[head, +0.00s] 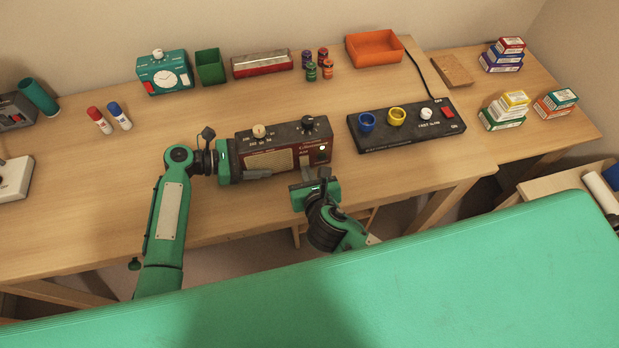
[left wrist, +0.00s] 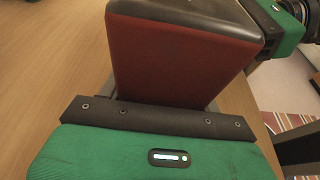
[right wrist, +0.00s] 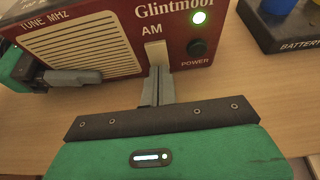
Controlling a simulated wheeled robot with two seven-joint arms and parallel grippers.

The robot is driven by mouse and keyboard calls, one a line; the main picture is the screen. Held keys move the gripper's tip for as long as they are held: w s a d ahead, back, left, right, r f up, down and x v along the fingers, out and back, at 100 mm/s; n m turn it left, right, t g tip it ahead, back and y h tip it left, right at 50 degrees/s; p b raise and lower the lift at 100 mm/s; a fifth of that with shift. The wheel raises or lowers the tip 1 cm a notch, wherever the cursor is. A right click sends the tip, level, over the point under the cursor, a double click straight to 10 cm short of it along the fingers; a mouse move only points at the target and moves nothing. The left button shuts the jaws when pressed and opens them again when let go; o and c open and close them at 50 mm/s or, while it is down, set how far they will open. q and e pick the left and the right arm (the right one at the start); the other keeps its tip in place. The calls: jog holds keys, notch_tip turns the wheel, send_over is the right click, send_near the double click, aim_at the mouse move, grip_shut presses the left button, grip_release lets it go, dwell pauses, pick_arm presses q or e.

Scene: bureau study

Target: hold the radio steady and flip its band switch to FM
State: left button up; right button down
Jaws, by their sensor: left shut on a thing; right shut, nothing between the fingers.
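The radio (head: 284,158), dark red with a black top and a cream grille, stands upright near the desk's front edge. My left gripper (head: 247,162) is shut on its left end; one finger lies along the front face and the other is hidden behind. The left wrist view shows the radio's red end (left wrist: 175,62) between the fingers. My right gripper (head: 311,175) is shut and empty in front of the face. In the right wrist view its fingertips (right wrist: 157,75) meet the lower end of the pale band switch (right wrist: 156,54), below the letters AM. I cannot tell whether they touch.
A green light (right wrist: 199,17) glows above the power knob (right wrist: 197,48). A black battery box (head: 405,127) with cups stands right of the radio.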

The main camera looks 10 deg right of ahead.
jog(key=shift+w+f, duration=0.1)
jog(key=shift+w, duration=0.1)
dwell(0.3)
jog(key=shift+r, duration=0.85)
jog(key=s, duration=0.4)
jog(key=shift+s+r, duration=0.1)
jog(key=shift+r, duration=0.05)
jog(key=v, duration=1)
